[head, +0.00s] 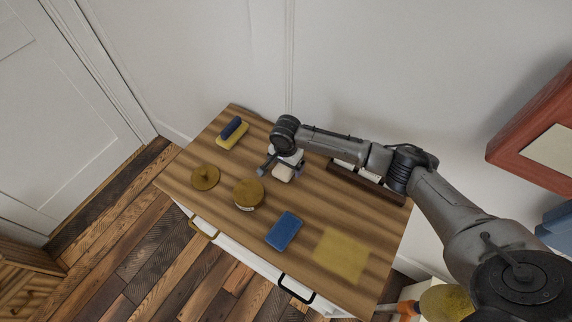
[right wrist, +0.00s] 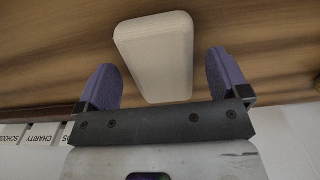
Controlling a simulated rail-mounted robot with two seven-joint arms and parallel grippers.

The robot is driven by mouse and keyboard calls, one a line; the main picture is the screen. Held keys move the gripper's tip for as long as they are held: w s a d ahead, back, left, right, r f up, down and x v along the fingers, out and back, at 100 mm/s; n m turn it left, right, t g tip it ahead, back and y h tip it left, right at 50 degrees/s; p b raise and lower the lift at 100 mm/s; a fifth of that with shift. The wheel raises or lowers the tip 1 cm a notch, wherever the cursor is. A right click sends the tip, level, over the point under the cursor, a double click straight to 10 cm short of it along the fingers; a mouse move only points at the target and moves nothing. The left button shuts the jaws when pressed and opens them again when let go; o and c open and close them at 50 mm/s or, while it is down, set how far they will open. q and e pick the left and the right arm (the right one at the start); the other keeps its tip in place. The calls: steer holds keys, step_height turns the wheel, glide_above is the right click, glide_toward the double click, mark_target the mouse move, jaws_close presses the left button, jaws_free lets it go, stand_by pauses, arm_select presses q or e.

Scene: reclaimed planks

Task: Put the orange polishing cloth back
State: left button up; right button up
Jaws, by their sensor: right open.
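I cannot make out an orange cloth for certain. A small orange thing (head: 405,308) shows at the lower right of the head view, beside a yellowish rounded thing, partly cut off. A flat yellow square (head: 341,255) lies at the right front of the wooden top. My right gripper (head: 281,171) is open over the back middle of the top, by a cream block (head: 284,174). In the right wrist view the block (right wrist: 155,55) lies between and beyond the spread purple fingers (right wrist: 161,68), with gaps on both sides. My left gripper is not in view.
The wooden top (head: 315,215) also bears a blue block (head: 284,231), a round brass-coloured tin (head: 248,194), a brass disc (head: 205,177) and a yellow-and-blue brush or sponge (head: 232,132). A dark rack (head: 368,186) stands at the back right. White drawers are below.

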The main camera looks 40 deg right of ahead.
step_height(320, 180, up, 12)
steer(key=p, duration=0.2)
steer(key=shift+p, duration=0.4)
steer(key=shift+f, duration=0.1)
stand_by(1.0)
